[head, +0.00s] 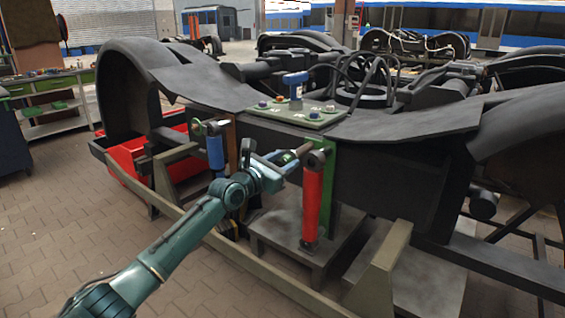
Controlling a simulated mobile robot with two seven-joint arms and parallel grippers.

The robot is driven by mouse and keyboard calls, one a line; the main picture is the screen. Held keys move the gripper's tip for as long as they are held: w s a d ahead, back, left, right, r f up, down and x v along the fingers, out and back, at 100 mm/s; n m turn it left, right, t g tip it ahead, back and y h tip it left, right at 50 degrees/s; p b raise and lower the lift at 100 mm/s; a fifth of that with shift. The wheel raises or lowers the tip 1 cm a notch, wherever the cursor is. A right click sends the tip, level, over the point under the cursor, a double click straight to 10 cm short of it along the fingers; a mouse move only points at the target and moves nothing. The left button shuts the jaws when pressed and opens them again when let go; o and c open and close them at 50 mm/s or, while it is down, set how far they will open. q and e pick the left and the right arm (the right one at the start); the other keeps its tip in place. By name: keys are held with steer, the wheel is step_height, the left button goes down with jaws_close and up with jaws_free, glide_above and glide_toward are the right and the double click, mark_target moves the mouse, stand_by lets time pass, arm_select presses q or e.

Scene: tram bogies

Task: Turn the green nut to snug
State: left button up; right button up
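My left gripper (286,162) reaches in from the lower left to the upper end of the red damper (312,200) on the bogie's near side. A small dark green piece, which looks like the green nut (287,158), shows at its fingertips, in line with the damper's top mount. The fingers partly hide it, and I cannot tell whether they grip it or stand open around it. My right gripper is not in view.
A green plate (297,115) with coloured nuts and a blue-topped tool (295,84) lies on the bogie frame (400,118). A blue damper (215,150) stands left of my gripper. A beige rail (270,268) runs low in front. A red bin (128,160) and shelf (50,105) are left.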

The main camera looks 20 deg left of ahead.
arm_select(q)
jaws_close()
